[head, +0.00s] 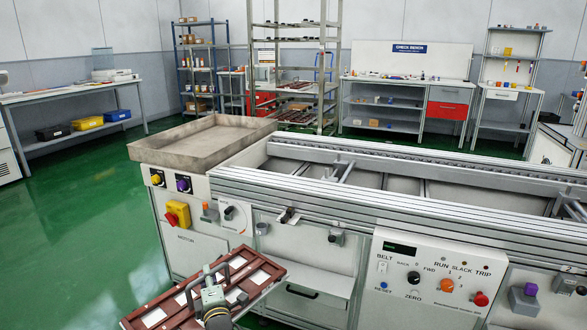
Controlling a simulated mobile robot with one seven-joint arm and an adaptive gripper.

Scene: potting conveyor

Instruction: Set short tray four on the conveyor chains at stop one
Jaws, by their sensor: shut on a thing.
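The short tray (172,300) is a reddish-brown frame with white and dark pieces in its openings. It is at the bottom left of the head view, in front of the conveyor, with its near part cut off by the picture edge. My gripper (212,283) is shut on the tray around its middle and holds it tilted in the picture, below the height of the rails. The fingertips are small and partly hidden. The conveyor (430,215) has long metal rails with an open bed and crosspieces between them; a dark chain line shows along the far rail. I cannot tell which fitting is stop one.
A shallow grey metal pan (180,148) sits at the conveyor's left end. Knobs and a control panel (435,272) project from the front face. A pale shelf (310,268) juts out just right of the tray. Green floor is free at left. A rack (295,85) stands behind.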

